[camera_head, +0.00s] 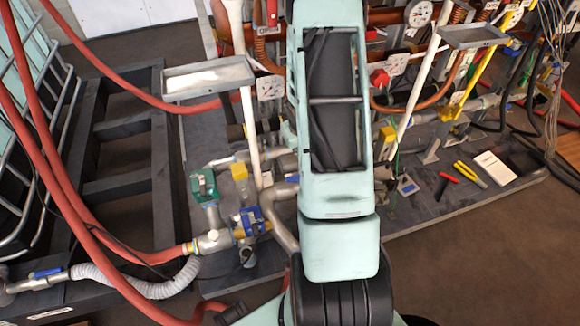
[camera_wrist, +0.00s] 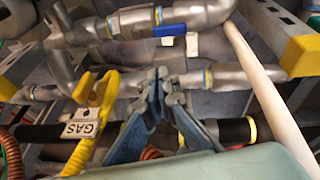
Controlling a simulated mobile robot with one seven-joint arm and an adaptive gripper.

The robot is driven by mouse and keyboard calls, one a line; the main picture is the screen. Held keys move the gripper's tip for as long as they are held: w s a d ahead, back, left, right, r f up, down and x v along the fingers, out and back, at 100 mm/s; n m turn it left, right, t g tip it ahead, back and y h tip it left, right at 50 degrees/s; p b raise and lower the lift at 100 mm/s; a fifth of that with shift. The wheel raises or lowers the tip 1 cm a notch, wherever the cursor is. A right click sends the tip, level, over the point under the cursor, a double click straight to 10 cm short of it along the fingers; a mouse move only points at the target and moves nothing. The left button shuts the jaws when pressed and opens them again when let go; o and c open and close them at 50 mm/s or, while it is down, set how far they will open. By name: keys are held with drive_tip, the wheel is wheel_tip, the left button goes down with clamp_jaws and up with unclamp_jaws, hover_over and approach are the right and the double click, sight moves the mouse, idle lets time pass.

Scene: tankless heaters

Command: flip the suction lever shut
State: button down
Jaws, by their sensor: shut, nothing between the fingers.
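My gripper (camera_wrist: 163,76) is shut and empty in the wrist view, its fingertips in front of a steel pipe. A blue lever handle (camera_wrist: 170,30) lies along the upper steel pipe, above and apart from the fingertips in the picture. A yellow lever (camera_wrist: 97,112) with a GAS tag (camera_wrist: 82,122) hangs left of the fingers. In the head view my arm hides my gripper. Blue handles show there on the pipe left of my arm (camera_head: 293,179) and on the far-left hose fitting (camera_head: 46,272). No label shows which is the suction lever.
White slanting pipes (camera_wrist: 262,82) and yellow brackets (camera_wrist: 300,52) flank the work area. In the head view, red hoses (camera_head: 60,165) run at left. Grey trays (camera_head: 210,79) stand on posts. Red and yellow pliers (camera_head: 470,174) and a white card (camera_head: 494,168) lie on the right slab.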

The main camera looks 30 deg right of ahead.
drive_tip(key=shift+m+y, duration=0.5)
drive_tip(key=shift+y, duration=0.1)
drive_tip(key=f, duration=0.1)
drive_tip(key=a+f, duration=0.1)
drive_tip(key=f, duration=0.1)
drive_tip(key=w+f, duration=0.1)
drive_tip(key=f, duration=0.1)
drive_tip(key=shift+a, duration=0.25)
drive_tip(key=b+x, duration=0.4)
drive_tip(key=x, duration=0.6)
drive_tip(key=shift+w, duration=0.2)
